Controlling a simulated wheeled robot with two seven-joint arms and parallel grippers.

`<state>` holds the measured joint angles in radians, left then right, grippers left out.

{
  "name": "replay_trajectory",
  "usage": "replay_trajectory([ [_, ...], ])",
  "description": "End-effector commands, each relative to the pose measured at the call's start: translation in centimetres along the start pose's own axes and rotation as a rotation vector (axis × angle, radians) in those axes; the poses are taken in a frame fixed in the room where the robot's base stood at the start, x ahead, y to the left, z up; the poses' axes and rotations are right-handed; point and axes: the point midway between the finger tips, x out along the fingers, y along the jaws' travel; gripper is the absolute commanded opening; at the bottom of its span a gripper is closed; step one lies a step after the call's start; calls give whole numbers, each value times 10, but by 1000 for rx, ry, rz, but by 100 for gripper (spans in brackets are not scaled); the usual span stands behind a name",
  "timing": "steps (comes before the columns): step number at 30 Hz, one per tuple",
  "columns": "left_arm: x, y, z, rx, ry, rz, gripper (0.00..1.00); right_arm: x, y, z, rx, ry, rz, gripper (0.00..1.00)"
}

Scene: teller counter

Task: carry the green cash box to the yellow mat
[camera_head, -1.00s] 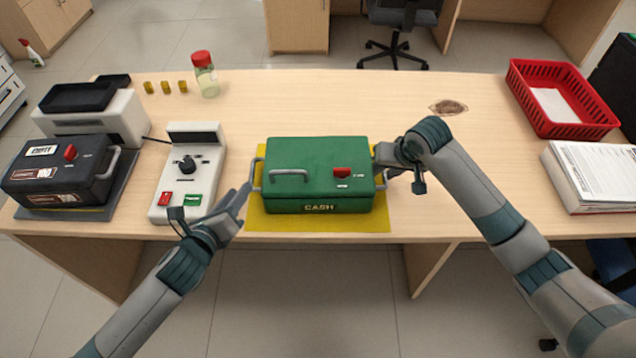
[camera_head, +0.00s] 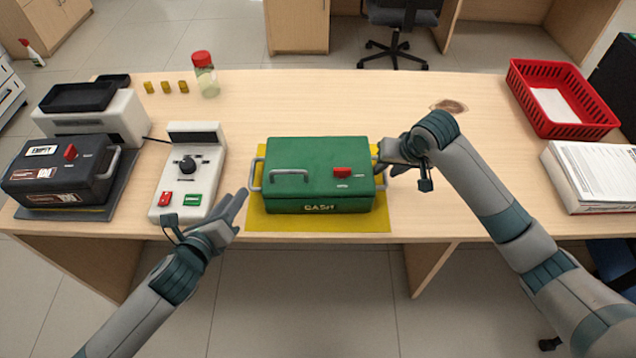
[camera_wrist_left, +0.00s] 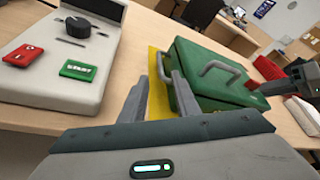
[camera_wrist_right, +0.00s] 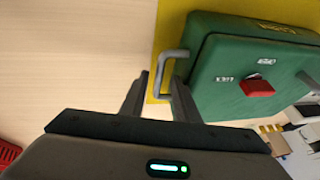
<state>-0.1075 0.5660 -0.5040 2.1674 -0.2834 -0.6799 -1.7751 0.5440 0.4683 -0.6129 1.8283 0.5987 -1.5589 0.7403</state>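The green cash box (camera_head: 318,170) sits level on the yellow mat (camera_head: 320,222), with mat showing at its front and sides. It has a grey handle at each end. My left gripper (camera_head: 241,197) is open and empty, apart from the box's left handle (camera_head: 256,174); the left wrist view shows that handle (camera_wrist_left: 162,66) beyond the spread fingers. My right gripper (camera_head: 386,160) is open at the box's right handle. In the right wrist view, the handle (camera_wrist_right: 172,54) lies at the fingertips, with the fingers apart; I cannot tell if they touch it.
A white device with a dial (camera_head: 187,172) stands close left of my left gripper. A dark box (camera_head: 60,172) lies further left. A red basket (camera_head: 562,98) and a stack of papers (camera_head: 590,176) are at the right. The counter behind the green box is clear.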

Motion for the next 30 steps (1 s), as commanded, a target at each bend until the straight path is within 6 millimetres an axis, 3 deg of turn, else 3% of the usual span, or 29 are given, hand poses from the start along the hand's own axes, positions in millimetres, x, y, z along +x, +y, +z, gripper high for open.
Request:
replay_trajectory([
  [9, 0, 0, 0, 0, 0, 0, 29, -57, 0, -2, 0, 4, -1, 29],
  [15, 0, 0, 0, 0, 0, 0, 29, -83, 0, -1, 0, 3, -1, 29],
  [30, 0, 0, 0, 0, 0, 0, 29, -94, 0, 0, 1, 1, -1, 29],
])
